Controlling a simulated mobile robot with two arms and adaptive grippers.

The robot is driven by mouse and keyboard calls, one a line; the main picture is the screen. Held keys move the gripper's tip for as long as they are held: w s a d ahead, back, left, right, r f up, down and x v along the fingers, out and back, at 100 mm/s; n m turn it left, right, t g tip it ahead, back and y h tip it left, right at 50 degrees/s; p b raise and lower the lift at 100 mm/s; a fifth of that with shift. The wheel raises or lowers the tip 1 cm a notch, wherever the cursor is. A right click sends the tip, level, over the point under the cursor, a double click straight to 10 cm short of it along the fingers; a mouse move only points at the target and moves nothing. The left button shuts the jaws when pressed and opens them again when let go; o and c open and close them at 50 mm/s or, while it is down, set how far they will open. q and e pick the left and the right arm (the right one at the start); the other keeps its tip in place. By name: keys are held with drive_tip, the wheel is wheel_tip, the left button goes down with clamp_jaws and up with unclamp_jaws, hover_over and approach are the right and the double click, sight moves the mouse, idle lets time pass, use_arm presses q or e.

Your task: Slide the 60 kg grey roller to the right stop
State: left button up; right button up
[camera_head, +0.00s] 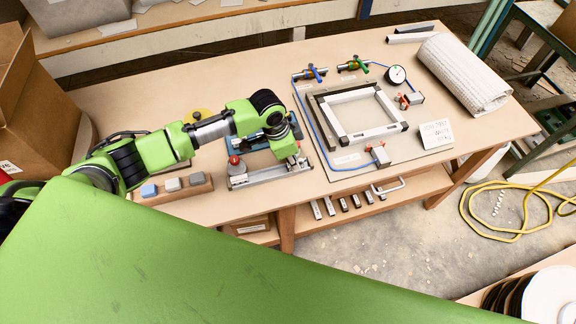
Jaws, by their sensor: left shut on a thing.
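A metal fixture (262,178) with a low rail stands near the table's front edge, a red knob (234,160) at its left end. My left arm reaches in from the left, and its gripper (298,163) points down at the right part of this fixture. The gripper is shut on a small part there, which the hand mostly hides. I cannot make out the grey roller or the right stop apart from the fixture. My right gripper is not in view.
A wooden holder (160,197) with blue and grey blocks stands left of the fixture. To the right are a square frame (393,132) with blue hoses, a gauge (396,74), a white card (436,134) and a rolled cloth (462,75). A cardboard box (35,110) stands at left.

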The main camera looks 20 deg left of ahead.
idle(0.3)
use_arm(q)
drive_tip(key=shift+w+d, duration=0.45)
drive_tip(key=shift+d, duration=0.2)
drive_tip(key=o, duration=0.9)
drive_tip(key=shift+c, duration=1.3)
wheel_tip(320, 180, up, 7)
drive_tip(key=p, duration=0.7)
